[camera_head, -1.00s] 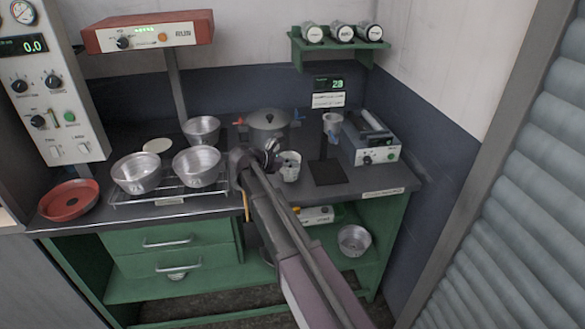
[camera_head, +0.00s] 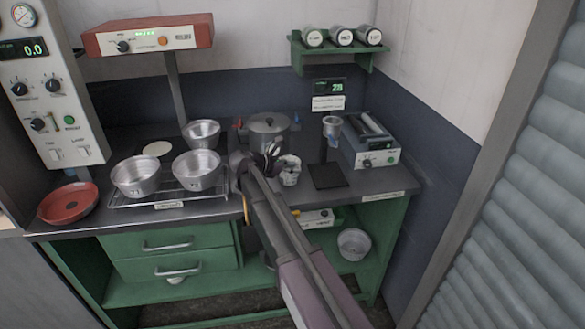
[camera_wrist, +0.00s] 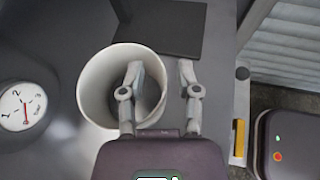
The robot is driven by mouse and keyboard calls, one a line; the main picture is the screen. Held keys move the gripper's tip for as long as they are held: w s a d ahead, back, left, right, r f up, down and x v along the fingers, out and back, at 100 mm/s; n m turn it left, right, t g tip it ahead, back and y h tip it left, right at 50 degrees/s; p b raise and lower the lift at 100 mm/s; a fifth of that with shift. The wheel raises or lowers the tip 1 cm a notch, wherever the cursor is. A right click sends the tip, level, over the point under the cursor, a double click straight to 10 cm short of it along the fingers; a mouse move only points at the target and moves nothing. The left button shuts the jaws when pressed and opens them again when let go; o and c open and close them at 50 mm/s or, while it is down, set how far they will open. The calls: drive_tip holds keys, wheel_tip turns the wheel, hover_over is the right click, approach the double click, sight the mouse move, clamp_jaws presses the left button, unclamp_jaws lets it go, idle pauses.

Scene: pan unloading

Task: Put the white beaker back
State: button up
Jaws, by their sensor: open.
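The white beaker (camera_head: 289,172) stands on the grey counter, just right of my gripper (camera_head: 272,157) in the head view. In the wrist view the beaker (camera_wrist: 92,85) shows its round open mouth from above. My gripper (camera_wrist: 161,74) is open there, with one finger over or inside the mouth and the other outside the right side of the rim. The wall of the beaker lies between the fingers. I cannot tell how deep the first finger reaches, or whether either finger touches the beaker.
A dark square plate (camera_head: 328,177) with a post lies just right of the beaker. A lidded pot (camera_head: 268,126) stands behind my gripper. Metal pans (camera_head: 196,172) sit on a wire rack at left. A grey device (camera_head: 370,143) stands at right. A round dial (camera_wrist: 24,108) lies left of the beaker.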

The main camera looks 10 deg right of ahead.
drive_tip(key=shift+r, duration=0.1)
drive_tip(key=shift+a+r, duration=0.15)
drive_tip(key=shift+a, duration=0.05)
drive_tip(key=p+v, duration=0.4)
drive_tip(key=v, duration=0.7)
drive_tip(key=shift+a+p, duration=0.25)
drive_tip(key=shift+p, duration=0.15)
drive_tip(key=shift+s, duration=0.15)
drive_tip(key=s+d+f+m+g+y, duration=0.3)
drive_tip(key=s+d+f+m+y, duration=0.4)
drive_tip(key=s+d+m, duration=0.5)
drive_tip(key=s+f+m+y, duration=0.4)
drive_tip(key=s+m+y, duration=0.2)
drive_tip(key=s, duration=0.6)
drive_tip(key=shift+s+a+m, duration=0.15)
drive_tip(key=shift+a+m, duration=0.15)
drive_tip(key=shift+m, duration=0.9)
